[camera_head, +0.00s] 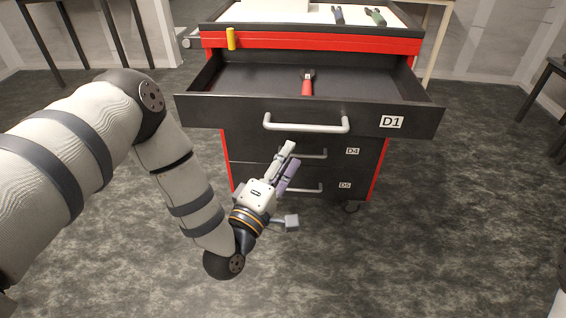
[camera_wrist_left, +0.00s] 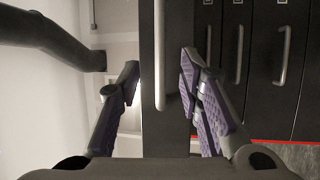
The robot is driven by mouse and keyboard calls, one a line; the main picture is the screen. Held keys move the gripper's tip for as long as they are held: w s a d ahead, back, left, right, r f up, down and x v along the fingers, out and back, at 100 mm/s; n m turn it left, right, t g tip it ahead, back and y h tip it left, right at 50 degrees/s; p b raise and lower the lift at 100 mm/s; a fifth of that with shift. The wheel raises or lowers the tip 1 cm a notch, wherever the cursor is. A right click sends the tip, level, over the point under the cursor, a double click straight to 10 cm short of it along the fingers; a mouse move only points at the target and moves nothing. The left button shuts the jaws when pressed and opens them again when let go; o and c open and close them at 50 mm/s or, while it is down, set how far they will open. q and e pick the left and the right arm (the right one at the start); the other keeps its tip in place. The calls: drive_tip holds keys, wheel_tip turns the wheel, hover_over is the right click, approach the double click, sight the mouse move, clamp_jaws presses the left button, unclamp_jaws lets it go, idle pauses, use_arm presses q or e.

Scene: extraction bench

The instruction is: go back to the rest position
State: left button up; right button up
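My left gripper (camera_head: 291,154) is in front of the tool cabinet, a little below the handle (camera_head: 306,125) of the pulled-out drawer D1 (camera_head: 235,112). In the left wrist view the two purple-padded fingers (camera_wrist_left: 160,75) are spread with nothing between them. The D1 handle (camera_wrist_left: 159,50) lies ahead of the gap, and I see no contact with it. The left arm comes in from the left and bends down at the elbow. My right gripper is not in view.
A red-handled tool (camera_head: 307,84) lies in the open drawer. Drawers D4 (camera_head: 370,160) and D5 (camera_head: 260,190) below are shut. Open floor (camera_head: 430,240) lies in front and right.

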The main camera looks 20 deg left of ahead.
use_arm(q)
drive_tip(key=shift+v, duration=1)
drive_tip(key=s+d+f+m+g+h+p, duration=0.1)
drive_tip(key=s+d+f+m+g+p, duration=0.1)
drive_tip(key=s+f+m+g, duration=0.85)
drive_tip(key=s+a+f+m+g+y, duration=0.1)
drive_tip(key=s+g, duration=0.3)
drive_tip(key=s, duration=0.6)
drive_tip(key=s+a+f+m+g+y+p, duration=0.1)
drive_tip(key=s+a+f+m+g, duration=0.1)
drive_tip(key=s, duration=0.9)
drive_tip(key=s+a+f+m+g+y, duration=0.1)
drive_tip(key=s+a+f+m+g, duration=0.1)
drive_tip(key=s+g, duration=0.4)
drive_tip(key=s+a+f, duration=0.1)
drive_tip(key=s+a, duration=0.1)
drive_tip(key=s, duration=0.3)
drive_tip(key=shift+s+a+f, duration=0.2)
drive_tip(key=shift+f, duration=0.05)
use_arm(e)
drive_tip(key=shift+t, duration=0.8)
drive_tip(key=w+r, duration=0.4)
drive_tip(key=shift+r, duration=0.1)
